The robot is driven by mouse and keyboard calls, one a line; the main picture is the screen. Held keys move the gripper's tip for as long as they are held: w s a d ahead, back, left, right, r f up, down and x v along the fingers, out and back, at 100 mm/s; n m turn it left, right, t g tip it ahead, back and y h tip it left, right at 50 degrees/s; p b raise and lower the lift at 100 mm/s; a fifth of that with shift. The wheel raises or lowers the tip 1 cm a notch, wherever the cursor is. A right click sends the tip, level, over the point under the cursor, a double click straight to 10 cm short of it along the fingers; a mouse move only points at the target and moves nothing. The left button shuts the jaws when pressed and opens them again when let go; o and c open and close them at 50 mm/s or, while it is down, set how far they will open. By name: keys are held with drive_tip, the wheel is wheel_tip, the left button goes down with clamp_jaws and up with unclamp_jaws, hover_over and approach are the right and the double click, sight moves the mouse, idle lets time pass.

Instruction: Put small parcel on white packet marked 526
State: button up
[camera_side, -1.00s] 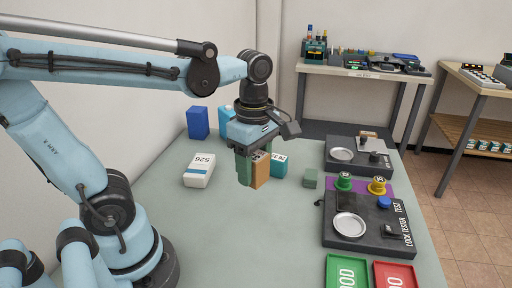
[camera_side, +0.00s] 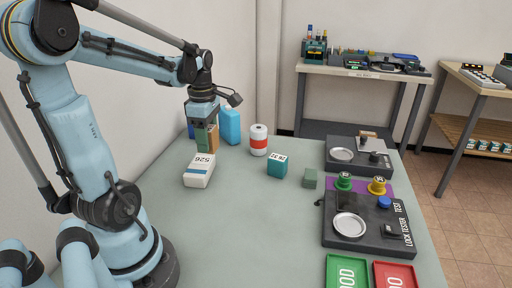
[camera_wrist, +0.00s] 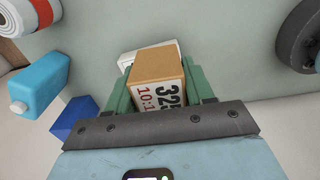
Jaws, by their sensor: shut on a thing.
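The small parcel is a brown box (camera_wrist: 157,68) with a white label reading 325 and red figures. My gripper (camera_side: 207,138) is shut on it, with a green finger on each side in the wrist view (camera_wrist: 160,88). The white packet marked 526 (camera_side: 199,172) lies on the table just below the parcel in the side view. In the wrist view a white edge of it (camera_wrist: 128,60) shows behind the parcel, which hides most of it. The parcel looks held above the packet's far end; whether they touch, I cannot tell.
A light blue bottle (camera_side: 230,126), a dark blue box (camera_wrist: 76,117) and a white-and-red can (camera_side: 258,140) stand behind and right of the packet. A teal box (camera_side: 277,166) and a small green block (camera_side: 310,179) stand farther right. The table's front middle is clear.

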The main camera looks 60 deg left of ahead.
hover_over(199, 164)
wheel_tip(199, 164, down, 3)
drive_tip(key=shift+d+f, duration=0.1)
drive_tip(key=shift+f, duration=2)
drive_tip(key=o, duration=1.1)
drive_tip(key=shift+f, duration=0.15)
